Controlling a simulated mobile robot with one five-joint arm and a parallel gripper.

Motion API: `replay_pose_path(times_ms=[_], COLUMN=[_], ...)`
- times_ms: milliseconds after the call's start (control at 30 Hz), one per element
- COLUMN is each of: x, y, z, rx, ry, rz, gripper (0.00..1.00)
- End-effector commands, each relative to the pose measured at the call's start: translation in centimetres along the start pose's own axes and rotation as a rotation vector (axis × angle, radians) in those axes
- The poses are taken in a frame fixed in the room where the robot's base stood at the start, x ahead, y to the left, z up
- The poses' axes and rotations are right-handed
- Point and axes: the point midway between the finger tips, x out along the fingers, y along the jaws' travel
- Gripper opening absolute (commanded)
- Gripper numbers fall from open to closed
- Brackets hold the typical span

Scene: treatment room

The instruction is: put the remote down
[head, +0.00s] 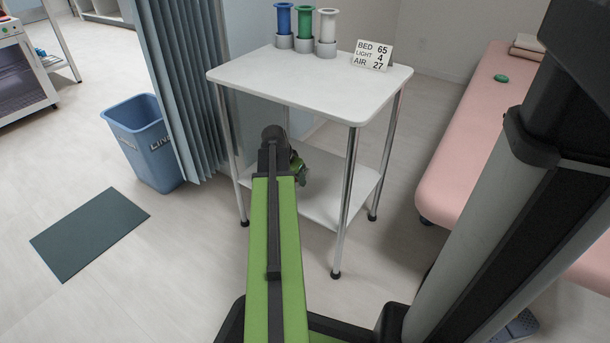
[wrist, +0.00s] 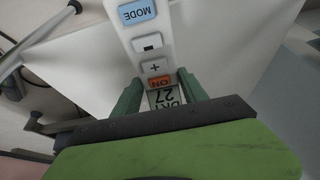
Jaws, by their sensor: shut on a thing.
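My gripper (wrist: 158,82) is shut on a white remote (wrist: 143,42), one green finger on each side of it. The remote has a blue MODE button, minus and plus buttons, an orange ON button and a display reading 27, upside down in the wrist view. A white surface lies behind it; I cannot tell the gap. In the head view my gripper (head: 298,170) is mostly hidden by my arm, in front of the white trolley (head: 250,75), below its top in the picture. The remote is hidden there.
On the trolley top stand blue (head: 284,22), green (head: 304,25) and white (head: 327,28) holders and a sign (head: 371,55) reading BED 65, LIGHT 4, AIR 27. The front of the top is clear. A pink bed (head: 475,150) is right; a blue bin (head: 145,140) is left.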

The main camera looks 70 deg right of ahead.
Motion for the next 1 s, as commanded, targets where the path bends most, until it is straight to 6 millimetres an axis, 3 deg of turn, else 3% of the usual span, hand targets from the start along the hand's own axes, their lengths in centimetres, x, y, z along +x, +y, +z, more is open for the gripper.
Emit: replay_pose_path(times_ms=[33, 100, 300, 467, 700, 1000], x=[0.8, 1.6, 2.6, 2.9, 6.2, 6.0], y=[-0.2, -0.2, -0.1, -0.1, -0.1, -0.1], z=[-1.9, -3.7, -6.4, -6.4, -4.9, -5.0], rx=[0.004, 0.002, 0.000, -0.001, -0.001, -0.002], ry=[0.000, 0.000, 0.000, 0.000, 0.000, 0.000], rz=[0.001, 0.000, -0.001, -0.001, -0.001, -0.001], gripper=[0.04, 0.04, 0.04, 0.04, 0.04, 0.04])
